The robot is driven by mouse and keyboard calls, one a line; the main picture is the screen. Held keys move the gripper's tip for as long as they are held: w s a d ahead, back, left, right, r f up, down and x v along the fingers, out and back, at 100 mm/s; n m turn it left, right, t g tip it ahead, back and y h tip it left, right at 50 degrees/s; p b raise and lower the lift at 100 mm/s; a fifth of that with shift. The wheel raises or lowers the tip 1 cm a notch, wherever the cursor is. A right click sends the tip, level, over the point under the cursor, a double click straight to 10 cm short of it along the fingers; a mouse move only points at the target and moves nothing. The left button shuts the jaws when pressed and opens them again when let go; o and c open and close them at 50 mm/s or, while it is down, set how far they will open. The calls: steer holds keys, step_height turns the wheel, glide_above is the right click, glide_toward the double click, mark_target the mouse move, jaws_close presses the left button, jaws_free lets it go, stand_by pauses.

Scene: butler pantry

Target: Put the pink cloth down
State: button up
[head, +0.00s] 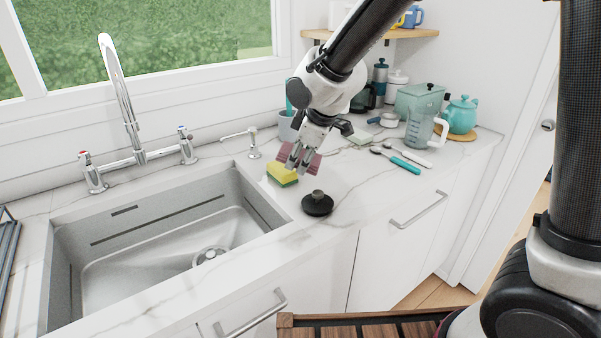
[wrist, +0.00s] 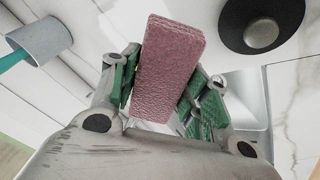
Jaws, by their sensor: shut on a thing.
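The pink cloth (wrist: 168,70) is a thick, textured block between the fingers of my gripper (wrist: 162,92) in the wrist view. My gripper is shut on it, and the cloth sticks out past the fingertips. In the head view my gripper (head: 298,160) is above the counter, close to the yellow and green sponge (head: 282,175). Pink parts of the cloth (head: 313,164) show on both sides of the fingers there. The fingers hide its middle. The cloth appears held above the counter; I cannot tell the exact gap.
A black sink plug (head: 318,205) lies on the white counter just in front of the gripper. The sink (head: 160,240) is to the left, with a tall faucet (head: 122,90). A grey cup (head: 288,126) stands behind. A turquoise-handled utensil (head: 400,163), jug (head: 420,130) and teapot (head: 461,114) are right.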

steer(key=shift+f, duration=2.25)
steer(key=shift+f, duration=0.3)
steer(key=o, duration=1.2)
